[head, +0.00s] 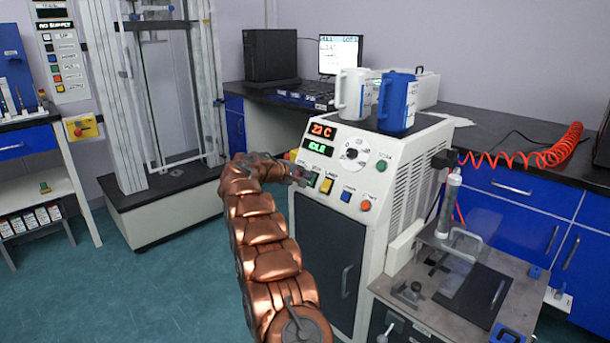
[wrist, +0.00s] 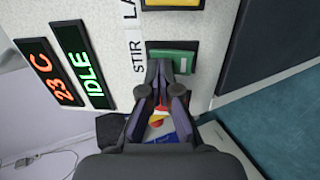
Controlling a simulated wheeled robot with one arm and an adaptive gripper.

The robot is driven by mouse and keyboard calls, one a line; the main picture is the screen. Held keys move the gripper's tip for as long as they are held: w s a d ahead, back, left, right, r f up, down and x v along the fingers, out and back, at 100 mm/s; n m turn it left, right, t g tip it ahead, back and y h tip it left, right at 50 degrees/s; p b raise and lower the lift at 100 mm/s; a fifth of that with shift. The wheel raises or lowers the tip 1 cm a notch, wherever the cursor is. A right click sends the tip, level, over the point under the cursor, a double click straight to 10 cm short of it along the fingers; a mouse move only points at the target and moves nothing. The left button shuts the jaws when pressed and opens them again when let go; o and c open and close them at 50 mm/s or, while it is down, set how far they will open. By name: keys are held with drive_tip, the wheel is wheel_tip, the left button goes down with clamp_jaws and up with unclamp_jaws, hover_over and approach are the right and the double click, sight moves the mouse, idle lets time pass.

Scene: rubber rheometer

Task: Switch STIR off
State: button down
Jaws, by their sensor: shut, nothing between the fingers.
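The STIR switch (wrist: 172,61) is a green rocker in a dark frame, beside the printed word STIR in the wrist view. My gripper (wrist: 166,82) is shut and empty, with its fingertips at the lower edge of this switch. I cannot tell whether the tips touch it. In the head view my gripper (head: 300,177) is at the left of the machine's sloped control panel, and the green switch (head: 312,179) is partly hidden by it. Which way the rocker is tipped is not clear.
A yellow LAMP switch (head: 327,185) is close by, then a blue button (head: 346,194) and a red one (head: 365,205). The display (head: 314,148) reads IDLE, under 23 C. White (head: 353,95) and blue (head: 397,101) jugs stand on top of the machine.

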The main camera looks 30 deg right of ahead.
drive_tip(key=shift+r+p, duration=0.4)
drive_tip(key=shift+r, duration=0.35)
drive_tip(key=shift+a, duration=0.1)
drive_tip(key=d+r+v, duration=0.1)
drive_tip(key=r+v, duration=0.1)
drive_tip(key=v, duration=1.1)
drive_tip(key=shift+a+r+p, duration=0.2)
drive_tip(key=shift+r+p, duration=0.1)
drive_tip(key=shift+r, duration=0.1)
